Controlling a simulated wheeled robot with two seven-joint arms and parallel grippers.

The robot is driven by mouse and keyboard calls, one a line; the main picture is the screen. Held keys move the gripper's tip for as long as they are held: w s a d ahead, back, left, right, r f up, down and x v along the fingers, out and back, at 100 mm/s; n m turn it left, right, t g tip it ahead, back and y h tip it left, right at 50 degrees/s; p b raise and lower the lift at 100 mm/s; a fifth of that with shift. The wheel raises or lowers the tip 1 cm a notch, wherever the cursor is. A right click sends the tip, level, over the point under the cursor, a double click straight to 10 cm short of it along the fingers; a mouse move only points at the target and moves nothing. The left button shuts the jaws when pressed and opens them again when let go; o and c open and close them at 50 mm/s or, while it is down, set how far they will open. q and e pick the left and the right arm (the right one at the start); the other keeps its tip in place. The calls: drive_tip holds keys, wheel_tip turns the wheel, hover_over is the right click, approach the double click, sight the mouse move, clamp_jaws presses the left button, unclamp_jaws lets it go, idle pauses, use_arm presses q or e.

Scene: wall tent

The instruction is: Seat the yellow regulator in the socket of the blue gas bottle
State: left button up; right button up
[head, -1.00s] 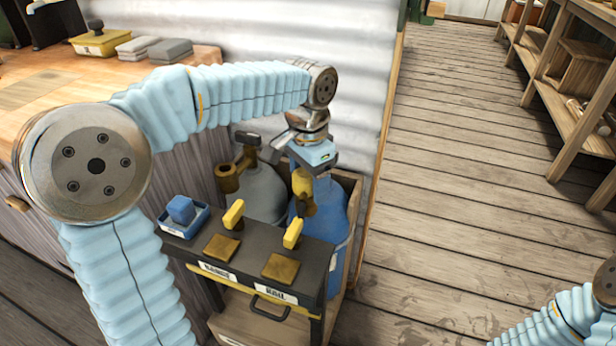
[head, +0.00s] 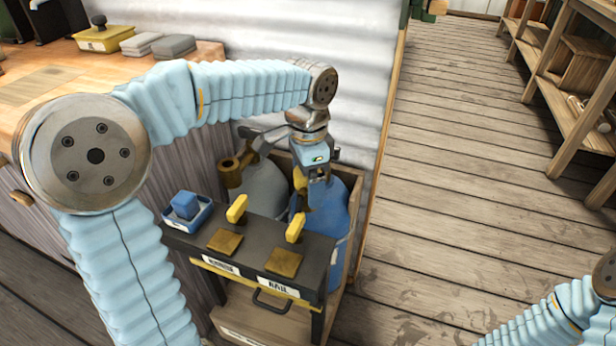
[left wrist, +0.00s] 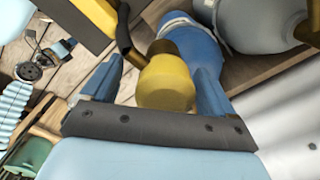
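The blue gas bottle (head: 328,208) stands in a wooden crate behind a dark cabinet. The yellow regulator (head: 300,180) is at the bottle's top, partly hidden by my left gripper (head: 318,180), which points down there. In the left wrist view the regulator (left wrist: 165,80) lies between the two blue fingers of my left gripper (left wrist: 158,85), with a gap on its left side. These fingers look open. The blue bottle (left wrist: 195,45) shows behind it. Whether the regulator sits in the socket is hidden. My right arm is at the lower right; its gripper is too small to read in the wrist view.
A grey bottle (head: 262,190) with a brass fitting stands left of the blue one. The dark cabinet (head: 205,262) carries two yellow levers and a blue tray (head: 170,215). A workbench (head: 50,85) is at the left. The plank floor (head: 460,170) is clear.

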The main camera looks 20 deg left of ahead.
use_arm(q)
drive_tip(key=shift+o, duration=0.6)
drive_tip(key=shift+w, duration=0.1)
drive_tip(key=shift+r, duration=0.2)
wheel_tip(320, 180, up, 12)
drive_tip(key=shift+w+r+p, duration=0.1)
drive_tip(key=shift+p, duration=0.6)
drive_tip(key=shift+r, duration=0.6)
